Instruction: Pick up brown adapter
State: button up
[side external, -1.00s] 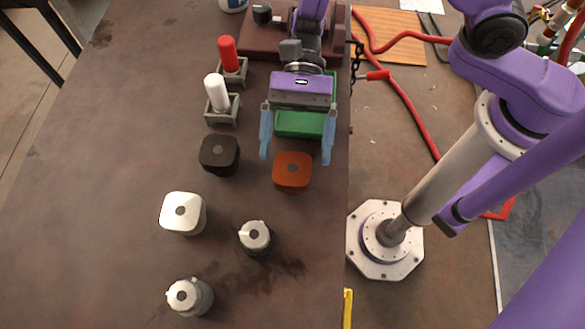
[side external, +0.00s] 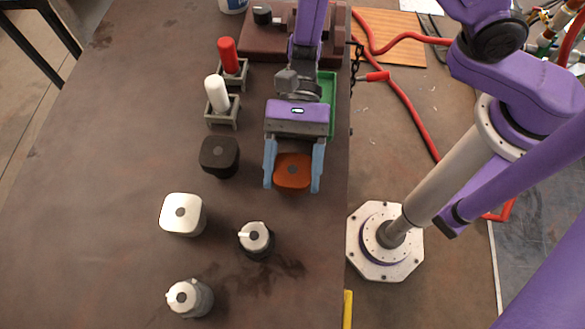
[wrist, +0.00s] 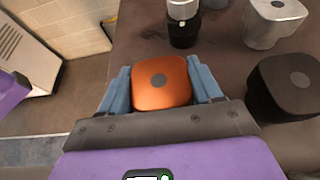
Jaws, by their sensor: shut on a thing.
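The brown adapter is an orange-brown rounded block (side external: 293,171) with a grey round spot on top. It is on the table near the right edge. My gripper (side external: 292,186) has its blue fingers on the left and right sides of the block and is shut on it. In the wrist view the block (wrist: 161,88) fills the space between the fingers (wrist: 158,70). I cannot tell any gap between the block and the table.
A black block (side external: 219,156) stands left of my gripper and a white block (side external: 183,213) lies nearer the front. Two grey-topped cylinders (side external: 256,239) (side external: 190,297) stand in front. A green tray (side external: 327,105) is behind my gripper. White (side external: 216,93) and red (side external: 228,55) pegs stand in holders at the back left.

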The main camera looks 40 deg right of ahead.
aim_at(299, 168)
jog(key=shift+r, duration=0.1)
jog(key=shift+r, duration=0.45)
jog(key=r, duration=0.1)
jog(key=d+r, duration=0.1)
jog(key=r, duration=0.1)
jog(key=shift+s+r, duration=0.2)
jog(key=shift+s+d+r, duration=2.8)
jog(key=shift+d+r, duration=1.45)
jog(key=shift+d, duration=1.45)
jog(key=w+d+m+t+y, duration=0.1)
jog(key=w+m+t+y, duration=0.3)
jog(key=w, duration=1.4)
jog(key=w+d+f+m+t, duration=0.2)
jog(key=w+d+m+t, duration=0.35)
jog(key=w+d, duration=0.65)
jog(key=shift+n, duration=0.25)
jog(key=shift+w+a+f, duration=0.3)
jog(key=shift+f, duration=0.8)
jog(key=shift+w+a+f, duration=0.25)
jog(key=shift+w+f, duration=0.05)
jog(key=shift+f, duration=0.75)
jog(key=shift+w+a+f, duration=0.3)
jog(key=shift+f, duration=0.8)
jog(key=shift+f, duration=0.6)
